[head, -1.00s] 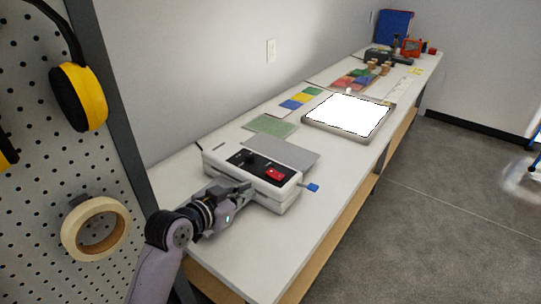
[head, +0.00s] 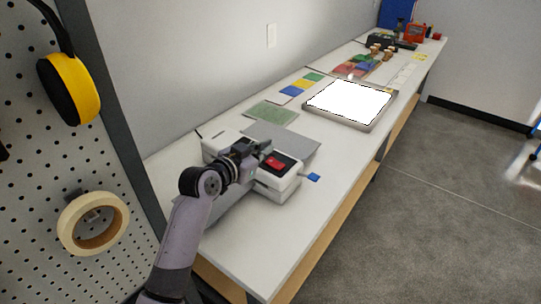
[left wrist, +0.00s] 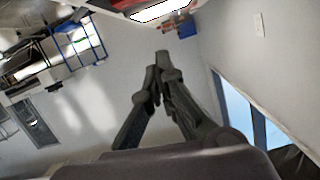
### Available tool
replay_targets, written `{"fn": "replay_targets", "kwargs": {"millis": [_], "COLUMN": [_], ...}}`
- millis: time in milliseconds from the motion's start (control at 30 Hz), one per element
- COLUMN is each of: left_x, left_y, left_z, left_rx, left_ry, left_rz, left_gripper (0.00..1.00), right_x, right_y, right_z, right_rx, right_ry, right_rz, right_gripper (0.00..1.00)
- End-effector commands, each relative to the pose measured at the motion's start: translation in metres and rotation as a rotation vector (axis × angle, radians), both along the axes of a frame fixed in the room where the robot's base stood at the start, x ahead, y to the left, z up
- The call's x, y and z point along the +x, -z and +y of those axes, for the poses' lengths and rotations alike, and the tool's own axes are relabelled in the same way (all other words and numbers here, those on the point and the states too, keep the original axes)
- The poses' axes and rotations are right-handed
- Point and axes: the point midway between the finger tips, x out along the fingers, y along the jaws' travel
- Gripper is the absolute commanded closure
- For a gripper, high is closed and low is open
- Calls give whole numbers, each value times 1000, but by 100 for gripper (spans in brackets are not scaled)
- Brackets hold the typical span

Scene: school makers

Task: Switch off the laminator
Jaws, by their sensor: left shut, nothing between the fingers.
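The laminator (head: 283,184) is a white box with a dark top panel on the near part of the long bench. A red rocker switch (head: 275,162) sits on its panel; I cannot tell which way it is set. My left gripper (head: 266,150) is over the laminator's top, with its fingertips close to the red switch, to the left of and above it. I cannot tell whether they touch. The left gripper is shut and empty; its fingers also show in the left wrist view (left wrist: 160,62). My left arm hides part of the laminator's left side. My right gripper is not in view.
A blue tab (head: 314,177) sticks out at the laminator's right. A grey sheet (head: 290,140), a green mat (head: 270,113) and a bright light panel (head: 350,102) lie behind it. A pegboard (head: 70,200) with tape (head: 70,240) and yellow earmuffs (head: 75,90) stands at the left.

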Motion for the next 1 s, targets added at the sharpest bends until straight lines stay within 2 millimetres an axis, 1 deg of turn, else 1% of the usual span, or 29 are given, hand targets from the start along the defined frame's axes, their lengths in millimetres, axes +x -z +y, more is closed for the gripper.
{"fn": "replay_targets", "kwargs": {"millis": [33,100,167,200,300,433,600,867,933,1000], "left_x": [8,18,26,29,28,29,30,30,30,32], "left_y": [1,4,7,11,30,42,48,48,51,58], "left_z": [-7,-13,-18,-20,-16,-15,-14,-14,-13,-11], "left_rx": [-1,-1,-1,0,1,0,-1,0,-10,-46], "left_ry": [1,0,0,0,-1,0,0,0,0,0], "left_rz": [2,2,2,4,6,2,1,0,9,36], "left_gripper": [100,100,100,100,100,100,100,100,100,100], "right_x": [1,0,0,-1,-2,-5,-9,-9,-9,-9], "right_y": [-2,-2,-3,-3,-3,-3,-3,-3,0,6], "right_z": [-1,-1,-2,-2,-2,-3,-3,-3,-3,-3], "right_rx": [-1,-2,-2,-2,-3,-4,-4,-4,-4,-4], "right_ry": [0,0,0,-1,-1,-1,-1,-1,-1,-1], "right_rz": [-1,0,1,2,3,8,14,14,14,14], "right_gripper": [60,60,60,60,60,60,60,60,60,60]}}
